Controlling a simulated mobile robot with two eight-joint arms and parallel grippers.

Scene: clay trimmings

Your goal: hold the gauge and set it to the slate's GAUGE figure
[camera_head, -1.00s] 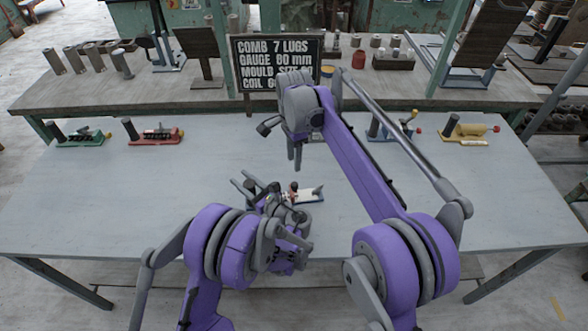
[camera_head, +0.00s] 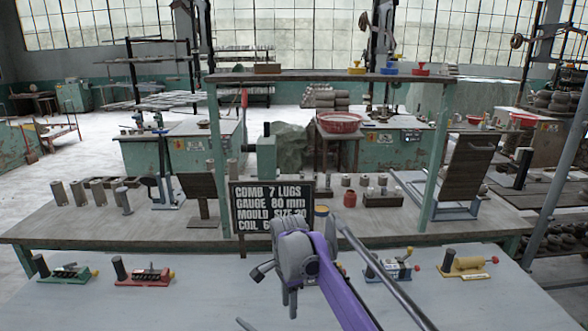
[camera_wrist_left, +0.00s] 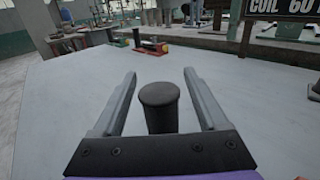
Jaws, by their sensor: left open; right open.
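The slate (camera_head: 274,207) stands at the middle of the raised back shelf and reads GAUGE 80 mm; its lowest line is partly hidden by my right arm. In the left wrist view a black upright cylindrical handle (camera_wrist_left: 159,108) stands between the fingers of my left gripper (camera_wrist_left: 160,74). The gripper is open, with a gap on both sides of the handle. The rest of that tool is hidden, so I cannot tell its setting. My right gripper (camera_head: 289,303) is open and empty, pointing down in front of the slate.
Tools with black handles stand along the table's back: green (camera_head: 68,273), red (camera_head: 145,274), blue (camera_head: 392,268) and yellow (camera_head: 465,265). Grey cylinders (camera_head: 78,194) and a tilted board stand on the shelf (camera_head: 150,222). The pale table (camera_wrist_left: 75,85) is clear beside my left gripper.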

